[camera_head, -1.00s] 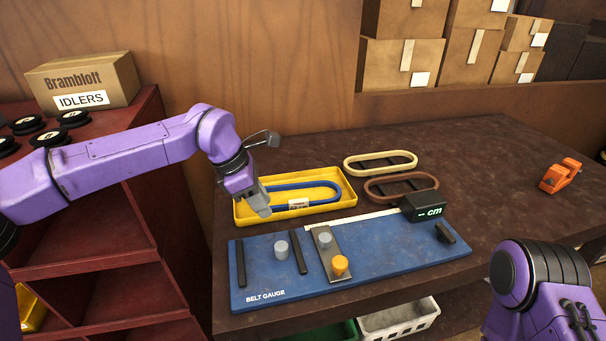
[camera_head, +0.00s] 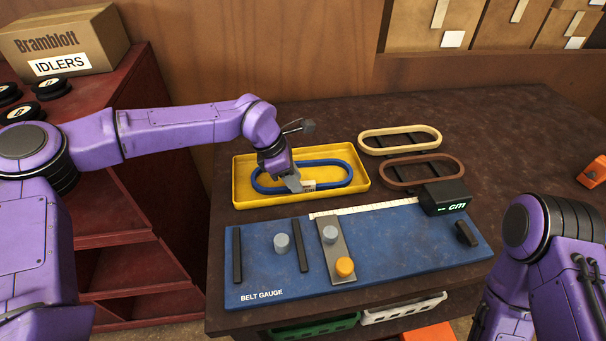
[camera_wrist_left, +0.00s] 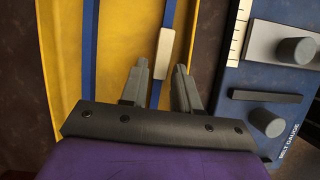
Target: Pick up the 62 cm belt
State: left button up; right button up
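A blue belt (camera_head: 325,163) with a small pale tag (camera_head: 309,185) lies in a yellow tray (camera_head: 240,190). A cream belt (camera_head: 400,129) and a brown belt (camera_head: 425,160) lie on the table to the right of the tray. I cannot read a length on any belt. My left gripper (camera_head: 293,184) is over the tray at the blue belt's near side, beside the tag. In the left wrist view its fingers (camera_wrist_left: 162,82) are apart, with one blue strand (camera_wrist_left: 155,95) running between them near the tag (camera_wrist_left: 165,53). My right gripper is out of view.
A blue belt gauge board (camera_head: 400,255) with pegs and a display (camera_head: 445,198) reading "-- cm" lies in front of the tray. A red shelf (camera_head: 130,120) stands at left, boxes (camera_head: 430,22) at the back. An orange dispenser (camera_head: 593,172) is at right.

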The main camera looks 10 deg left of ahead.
pick_arm(q)
jog(key=shift+d+f, duration=0.3)
jog(key=shift+f, duration=0.3)
grip_shut()
jog(key=shift+r, duration=0.1)
